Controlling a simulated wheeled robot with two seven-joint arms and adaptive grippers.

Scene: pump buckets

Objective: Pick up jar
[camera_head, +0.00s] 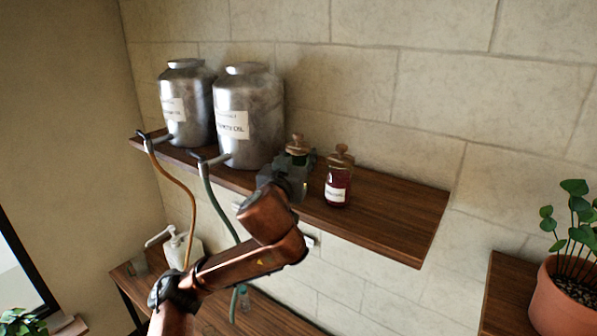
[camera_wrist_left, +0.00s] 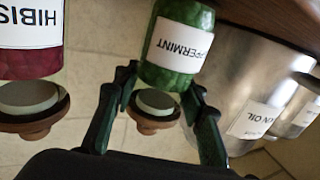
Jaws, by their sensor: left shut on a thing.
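A green jar (camera_wrist_left: 175,65) with a white PEPPERMINT label and a wooden stopper sits between the fingers of my left gripper (camera_wrist_left: 160,92) in the left wrist view, upside down in that picture. In the head view my left gripper (camera_head: 287,178) is shut around this jar at the shelf's front. Its wooden stopper (camera_head: 298,144) shows above the fingers, and most of its body is hidden. I cannot tell whether its base touches the shelf. A red jar (camera_head: 338,178) with a white label stands on the shelf just right of it. My right gripper is not in view.
Two large metal canisters (camera_head: 248,110) with taps and hoses stand on the wooden shelf (camera_head: 400,212), left of my gripper. The shelf's right end is clear. A lower table (camera_head: 205,312) holds a white pump bottle (camera_head: 181,250). A potted plant (camera_head: 565,295) stands at right.

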